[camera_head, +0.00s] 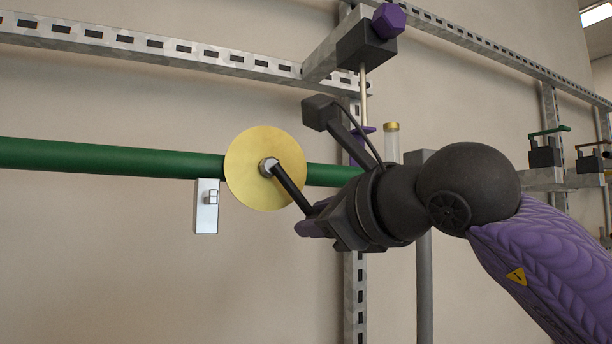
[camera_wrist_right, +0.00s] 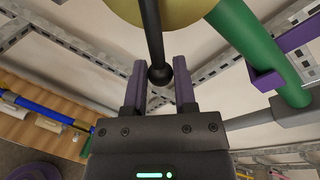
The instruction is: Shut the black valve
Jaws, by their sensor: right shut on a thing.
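The black valve lever (camera_head: 291,189) comes out of a hub on a round yellow disc (camera_head: 258,148) on the green pipe (camera_head: 110,157). It slants down and right from the hub in the head view. My right gripper (camera_head: 312,220) is shut on the lever near its outer end. In the right wrist view the black lever (camera_wrist_right: 151,32) runs down to a ball end between the purple fingers of my right gripper (camera_wrist_right: 160,76). The fingertips partly hide the lever end in the head view. My left gripper is not in view.
A white box with a switch (camera_head: 206,206) hangs under the pipe left of the disc. Slotted metal rails (camera_head: 150,45) cross the wall above. A purple knob (camera_head: 388,20) on a black block is above my wrist. Smaller valves (camera_head: 546,150) stand at the far right.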

